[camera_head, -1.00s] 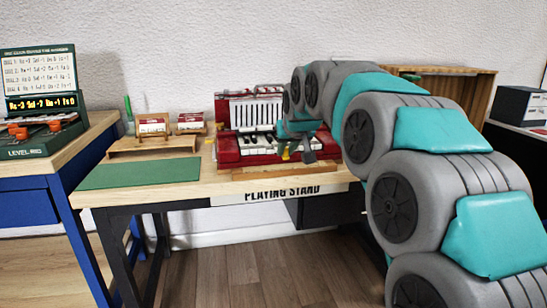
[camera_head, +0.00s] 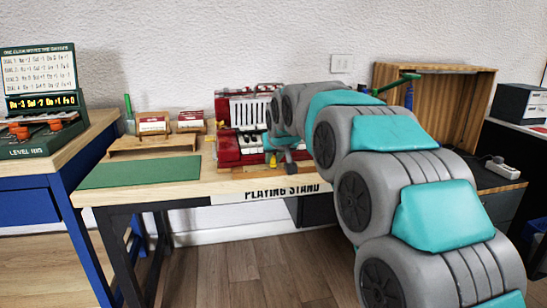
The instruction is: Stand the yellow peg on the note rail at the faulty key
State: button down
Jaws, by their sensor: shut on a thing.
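The red piano action (camera_head: 228,150) with white keys stands on the bench marked "PLAYING STAND". A thin wooden strip, which looks like the note rail (camera_head: 238,169), runs along its front edge. My gripper (camera_head: 276,158) is over the front right of the keyboard, pointing down. It is shut on the small yellow peg (camera_head: 272,158), which looks roughly upright just behind the strip. I cannot tell whether its foot touches anything. My arm hides the right side of the piano action, and which key is faulty cannot be told from here.
A green mat (camera_head: 140,172) lies at the left of the bench. A sign rig (camera_head: 38,90) stands on the left table. An open wooden cabinet (camera_head: 455,95) is behind my arm.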

jog(key=shift+f, duration=0.1)
jog(key=c, duration=0.8)
grip_release()
jog(key=shift+s+r, duration=0.2)
jog(key=shift+r, duration=0.1)
jog(key=b+v, duration=0.1)
jog(key=v, duration=0.9)
jog(key=s+d+f+m+g, duration=0.1)
jog(key=s+d+f+g, duration=0.2)
jog(key=s, duration=1.2)
jog(key=s+d+f+m+g+h, duration=0.1)
jog(key=s+d+f+g, duration=0.3)
jog(key=s+d+f, duration=0.5)
jog(key=s+d+f+m+g+h, duration=0.1)
jog(key=s+d+f+g, duration=0.2)
jog(key=s+f, duration=1.2)
jog(key=shift+s+d+f, duration=0.15)
jog(key=shift+s+d, duration=0.45)
jog(key=shift+s, duration=0.35)
jog(key=shift+s+d+f, duration=0.1)
jog(key=shift+s+d, duration=0.5)
jog(key=shift+s, duration=0.4)
jog(key=shift+s+d+f, duration=0.15)
jog(key=shift+s+d, duration=0.45)
jog(key=shift+s, duration=0.35)
